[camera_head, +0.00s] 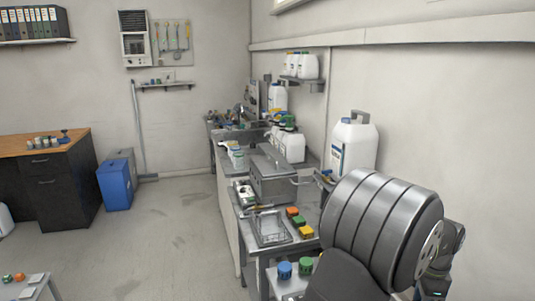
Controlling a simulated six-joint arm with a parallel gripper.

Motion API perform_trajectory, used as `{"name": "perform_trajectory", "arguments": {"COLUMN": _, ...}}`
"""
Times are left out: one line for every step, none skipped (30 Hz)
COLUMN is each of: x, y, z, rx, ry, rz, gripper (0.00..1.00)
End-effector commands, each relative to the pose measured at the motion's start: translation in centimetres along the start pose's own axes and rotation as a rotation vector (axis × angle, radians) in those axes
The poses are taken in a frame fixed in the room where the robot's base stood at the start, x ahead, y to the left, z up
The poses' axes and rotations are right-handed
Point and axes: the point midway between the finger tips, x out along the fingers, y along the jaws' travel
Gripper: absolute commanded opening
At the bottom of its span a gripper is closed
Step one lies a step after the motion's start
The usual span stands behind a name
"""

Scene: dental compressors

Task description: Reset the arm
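My arm is at the lower right of the head view, very close to the camera. Its thick grey and dark links cover part of the bench and wall there. My gripper's fingers cannot be made out, so its opening and anything in it do not show.
A long bench (230,211) along the right wall bears a grey box (272,178), a wire basket (269,229), coloured blocks (298,223) and white jugs (353,147). Blue and green knobs (295,268) sit near my arm. A blue bin (115,187) stands by a dark desk (65,188). The middle floor is clear.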

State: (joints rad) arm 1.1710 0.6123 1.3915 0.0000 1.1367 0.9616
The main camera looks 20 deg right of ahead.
Motion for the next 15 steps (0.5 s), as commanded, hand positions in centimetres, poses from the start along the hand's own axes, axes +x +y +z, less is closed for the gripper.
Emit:
{"name": "perform_trajectory", "arguments": {"x": 0.02, "y": 0.02, "z": 0.0, "rx": -0.039, "ry": 0.0, "rz": 0.001, "gripper": 0.35}}
{"name": "perform_trajectory", "arguments": {"x": 0.02, "y": 0.03, "z": 0.0, "rx": -0.063, "ry": 0.0, "rz": 0.001, "gripper": 0.35}}
{"name": "perform_trajectory", "arguments": {"x": 0.02, "y": 0.03, "z": 0.0, "rx": -0.096, "ry": 0.0, "rz": 0.001, "gripper": 0.35}}
{"name": "perform_trajectory", "arguments": {"x": 0.02, "y": 0.04, "z": 0.0, "rx": -0.121, "ry": -0.001, "rz": 0.001, "gripper": 0.35}}
{"name": "perform_trajectory", "arguments": {"x": 0.01, "y": 0.04, "z": 0.0, "rx": -0.146, "ry": -0.001, "rz": 0.001, "gripper": 0.35}}
{"name": "perform_trajectory", "arguments": {"x": 0.01, "y": 0.05, "z": 0.0, "rx": -0.179, "ry": -0.001, "rz": 0.001, "gripper": 0.35}}
{"name": "perform_trajectory", "arguments": {"x": 0.01, "y": 0.05, "z": 0.0, "rx": -0.204, "ry": -0.001, "rz": 0.001, "gripper": 0.35}}
{"name": "perform_trajectory", "arguments": {"x": 0.01, "y": 0.05, "z": 0.0, "rx": -0.229, "ry": -0.001, "rz": 0.001, "gripper": 0.35}}
{"name": "perform_trajectory", "arguments": {"x": 0.01, "y": 0.06, "z": 0.0, "rx": -0.262, "ry": -0.001, "rz": 0.001, "gripper": 0.35}}
{"name": "perform_trajectory", "arguments": {"x": 0.01, "y": 0.06, "z": 0.0, "rx": -0.286, "ry": -0.001, "rz": 0.001, "gripper": 0.35}}
{"name": "perform_trajectory", "arguments": {"x": 0.0, "y": 0.07, "z": -0.01, "rx": -0.31, "ry": -0.001, "rz": 0.001, "gripper": 0.35}}
{"name": "perform_trajectory", "arguments": {"x": 0.01, "y": 0.07, "z": -0.01, "rx": -0.343, "ry": -0.001, "rz": 0.001, "gripper": 0.35}}
{"name": "perform_trajectory", "arguments": {"x": 0.0, "y": 0.08, "z": -0.01, "rx": -0.368, "ry": -0.001, "rz": 0.001, "gripper": 0.35}}
{"name": "perform_trajectory", "arguments": {"x": 0.0, "y": 0.08, "z": -0.01, "rx": -0.393, "ry": -0.001, "rz": 0.001, "gripper": 0.35}}
{"name": "perform_trajectory", "arguments": {"x": 0.0, "y": 0.08, "z": -0.01, "rx": -0.426, "ry": -0.001, "rz": 0.001, "gripper": 0.35}}
